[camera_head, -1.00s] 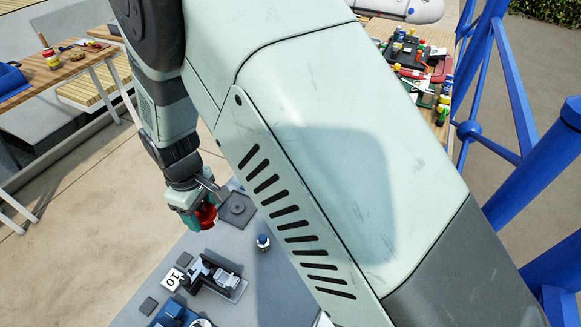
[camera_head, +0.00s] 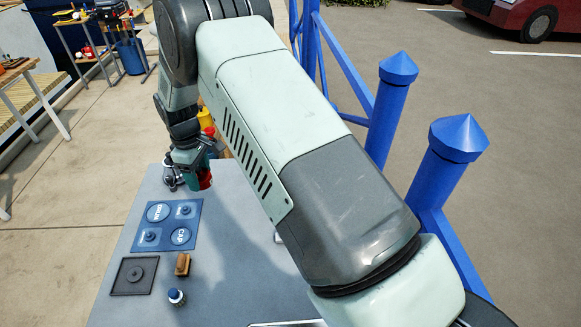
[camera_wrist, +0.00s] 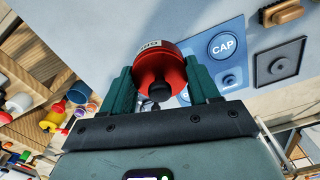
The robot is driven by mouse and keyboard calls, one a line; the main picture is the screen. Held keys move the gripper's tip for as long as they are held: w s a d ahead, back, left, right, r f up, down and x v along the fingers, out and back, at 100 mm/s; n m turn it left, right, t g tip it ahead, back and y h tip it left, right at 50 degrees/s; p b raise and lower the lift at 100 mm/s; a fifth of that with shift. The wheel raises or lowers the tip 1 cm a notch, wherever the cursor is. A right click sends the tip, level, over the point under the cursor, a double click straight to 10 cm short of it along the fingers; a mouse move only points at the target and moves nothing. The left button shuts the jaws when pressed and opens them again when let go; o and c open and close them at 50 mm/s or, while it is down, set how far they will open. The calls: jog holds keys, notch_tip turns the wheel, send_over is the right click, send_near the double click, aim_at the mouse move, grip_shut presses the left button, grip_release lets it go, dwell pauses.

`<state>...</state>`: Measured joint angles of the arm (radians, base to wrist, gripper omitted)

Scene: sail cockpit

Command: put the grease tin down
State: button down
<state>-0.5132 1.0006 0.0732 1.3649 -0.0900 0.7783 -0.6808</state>
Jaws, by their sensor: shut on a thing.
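My gripper (camera_head: 192,166) is shut on the red grease tin (camera_head: 204,181), near the far end of the grey table (camera_head: 225,235). In the wrist view the tin (camera_wrist: 172,66) sits between the two green fingers of my gripper (camera_wrist: 160,88), with a dark knob towards the camera and a partly hidden white label. Beside it on the table is a blue mat (camera_head: 166,236) with marked round spots; one reads CAP in the wrist view (camera_wrist: 238,58). I cannot tell how far the tin is above the table.
A dark square tray (camera_head: 118,288), a brown brush (camera_head: 183,262) and a blue-capped bottle (camera_head: 176,297) are on the near left of the table. A grey metal item (camera_head: 170,177) stands close to my gripper. Blue railing posts (camera_head: 390,110) rise on the right. The grey table's middle looks clear.

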jog(key=w+d+m, duration=0.1)
jog(key=w+d, duration=0.4)
jog(key=d, duration=0.5)
jog(key=w+d+m, duration=0.2)
jog(key=w+d, duration=0.2)
jog(key=d, duration=0.6)
jog(key=w+d+m, duration=0.1)
jog(key=w+d, duration=0.4)
jog(key=d, duration=0.5)
jog(key=f, duration=0.9)
jog(key=shift+w+d+f, duration=0.1)
jog(key=shift+d+f, duration=0.1)
jog(key=shift+f, duration=0.05)
jog(key=shift+f, duration=0.1)
jog(key=shift+c, duration=1.3)
grip_release()
jog(key=shift+f, duration=0.1)
